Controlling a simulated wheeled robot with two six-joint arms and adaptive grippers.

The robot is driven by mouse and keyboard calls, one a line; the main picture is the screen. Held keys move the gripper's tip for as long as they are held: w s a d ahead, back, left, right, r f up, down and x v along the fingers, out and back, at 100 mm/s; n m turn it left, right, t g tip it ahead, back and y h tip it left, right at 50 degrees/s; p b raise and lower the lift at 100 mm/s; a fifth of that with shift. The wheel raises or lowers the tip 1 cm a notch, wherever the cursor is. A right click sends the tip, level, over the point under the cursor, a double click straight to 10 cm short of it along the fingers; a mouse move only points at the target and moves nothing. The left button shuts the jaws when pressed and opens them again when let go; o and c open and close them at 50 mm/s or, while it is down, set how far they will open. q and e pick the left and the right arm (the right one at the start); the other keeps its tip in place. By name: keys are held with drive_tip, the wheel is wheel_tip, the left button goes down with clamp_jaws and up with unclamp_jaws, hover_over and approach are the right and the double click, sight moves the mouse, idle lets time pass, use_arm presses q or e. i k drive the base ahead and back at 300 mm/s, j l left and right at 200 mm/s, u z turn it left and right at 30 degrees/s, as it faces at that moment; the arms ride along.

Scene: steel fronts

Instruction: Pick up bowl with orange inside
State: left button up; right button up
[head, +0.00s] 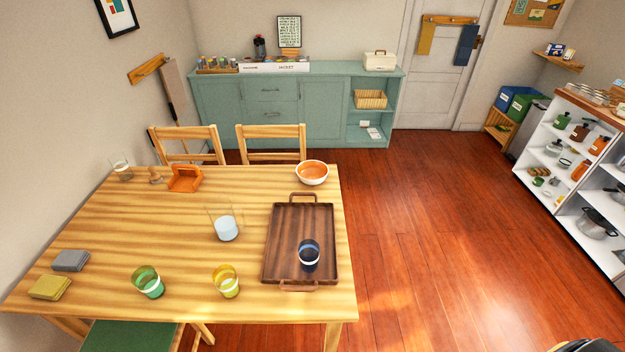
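The bowl (312,173) is white outside with an orange inside. It stands upright near the far right corner of the wooden table (130,222), behind the brown tray. Nothing touches it and it looks empty. Neither of my grippers can be made out in the head view. Only a dark edge, which may be part of my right arm, shows at the bottom right.
A brown tray (285,238) holds a dark blue cup (309,254). A clear glass (225,226), green cup (148,282), yellow cup (226,281) and orange holder (184,179) stand left of it. Chairs (272,132) line the far side. The floor (430,230) at right is clear.

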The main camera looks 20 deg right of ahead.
sight(311, 172)
drive_tip(key=k+u, duration=0.25)
drive_tip(key=k+j+u, duration=0.15)
drive_tip(key=k+u, duration=0.15)
drive_tip(key=l+u, duration=0.2)
drive_tip(key=u, duration=0.2)
drive_tip(key=l+u, duration=0.2)
drive_tip(key=u, duration=0.2)
drive_tip(key=l+u, duration=0.2)
drive_tip(key=u, duration=0.15)
drive_tip(key=k+l, duration=0.1)
drive_tip(key=l, duration=1.05)
drive_tip(key=k+l, duration=0.15)
drive_tip(key=l, duration=1)
drive_tip(key=k+l, duration=0.15)
drive_tip(key=l, duration=0.45)
